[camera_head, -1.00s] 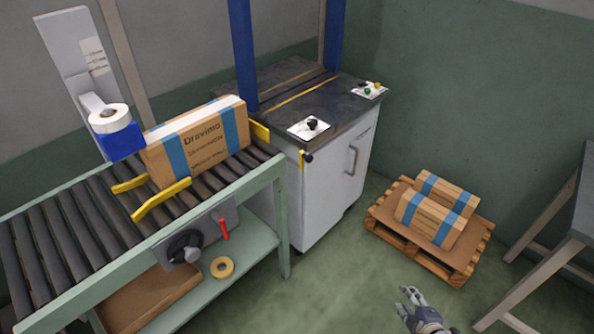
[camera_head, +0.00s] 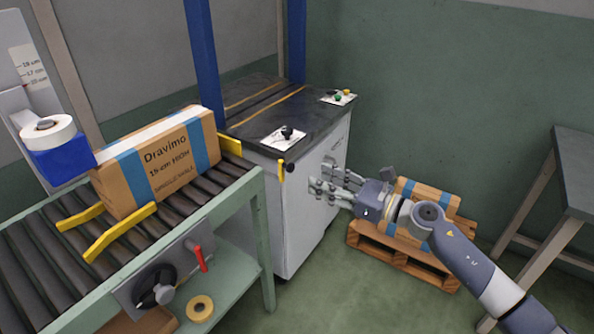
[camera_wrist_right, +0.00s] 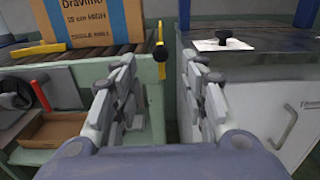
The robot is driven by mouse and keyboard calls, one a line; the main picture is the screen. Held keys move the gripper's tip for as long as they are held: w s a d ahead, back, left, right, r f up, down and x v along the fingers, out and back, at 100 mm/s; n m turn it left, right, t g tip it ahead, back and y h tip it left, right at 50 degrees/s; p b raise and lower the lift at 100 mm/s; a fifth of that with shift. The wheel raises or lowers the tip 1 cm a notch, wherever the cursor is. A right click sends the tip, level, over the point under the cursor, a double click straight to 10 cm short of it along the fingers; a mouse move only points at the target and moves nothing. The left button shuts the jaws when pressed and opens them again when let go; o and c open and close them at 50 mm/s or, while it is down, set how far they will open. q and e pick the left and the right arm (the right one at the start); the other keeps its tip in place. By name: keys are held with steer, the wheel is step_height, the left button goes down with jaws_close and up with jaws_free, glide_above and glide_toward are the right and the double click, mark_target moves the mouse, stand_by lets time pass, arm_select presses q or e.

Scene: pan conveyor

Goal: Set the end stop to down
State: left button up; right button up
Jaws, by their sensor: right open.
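A yellow end stop plate (camera_head: 231,145) stands at the end of the roller conveyor, beside the carton. At that corner a short yellow lever (camera_head: 281,173) carries a black knob (camera_head: 290,167). In the right wrist view the lever (camera_wrist_right: 162,70) and its black knob (camera_wrist_right: 160,52) lie ahead, between the fingers. My right gripper (camera_head: 317,187) is open and empty, to the right of the lever and in front of the white cabinet, apart from the knob. My left gripper is not in view.
A Dravimo carton (camera_head: 165,165) stands on the rollers between yellow guides (camera_head: 120,232). A hand wheel (camera_head: 156,288) and red lever (camera_head: 200,259) are on the conveyor side. The white cabinet (camera_head: 300,225) stands close to my right gripper. A pallet (camera_head: 420,265) with cartons lies behind my arm.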

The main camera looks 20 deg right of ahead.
mark_target(293, 168)
steer(key=x, duration=0.7)
steer(key=shift+w+a, duration=0.2)
steer(key=shift+w, duration=0.1)
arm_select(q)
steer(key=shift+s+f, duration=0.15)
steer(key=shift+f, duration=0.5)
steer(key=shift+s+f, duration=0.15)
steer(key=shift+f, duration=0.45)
arm_select(e)
jaws_close()
